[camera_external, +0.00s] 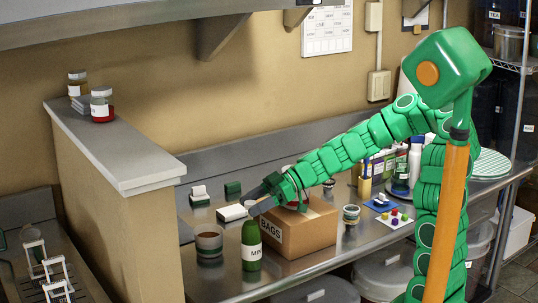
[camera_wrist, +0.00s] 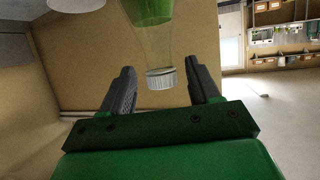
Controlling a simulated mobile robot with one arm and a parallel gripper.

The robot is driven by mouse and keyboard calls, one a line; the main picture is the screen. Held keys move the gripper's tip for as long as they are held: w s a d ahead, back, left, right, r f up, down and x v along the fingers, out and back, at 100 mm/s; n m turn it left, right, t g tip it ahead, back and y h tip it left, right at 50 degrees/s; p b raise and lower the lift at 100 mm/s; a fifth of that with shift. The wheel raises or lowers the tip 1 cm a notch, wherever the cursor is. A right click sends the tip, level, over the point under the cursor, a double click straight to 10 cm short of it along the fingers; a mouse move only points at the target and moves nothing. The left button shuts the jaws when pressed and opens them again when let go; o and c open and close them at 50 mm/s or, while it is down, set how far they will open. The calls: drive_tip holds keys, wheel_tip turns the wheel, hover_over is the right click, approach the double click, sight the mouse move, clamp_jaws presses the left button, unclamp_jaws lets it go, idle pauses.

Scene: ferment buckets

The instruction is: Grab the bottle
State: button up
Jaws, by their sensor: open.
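The green bottle (camera_external: 251,250) with a white label stands upright on the steel counter, in front of the cardboard box. My gripper (camera_external: 259,199) is by the bottle's top, with its fingers apart. In the wrist view the bottle (camera_wrist: 150,12) appears upside down, with green contents, a clear neck and a white cap (camera_wrist: 160,78). The cap shows between the two dark fingers of my gripper (camera_wrist: 163,88), with a gap on each side. Nothing is held.
A cardboard box (camera_external: 302,232) marked BAGS stands right behind the bottle, under my arm. A dark cup (camera_external: 209,243) stands close left of the bottle. A partition ledge (camera_external: 118,150) rises at left. Several bottles and small containers stand farther right.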

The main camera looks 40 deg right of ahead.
drive_tip(key=shift+x, duration=1.6)
drive_tip(key=shift+f, duration=0.1)
drive_tip(key=shift+c, duration=0.2)
clamp_jaws()
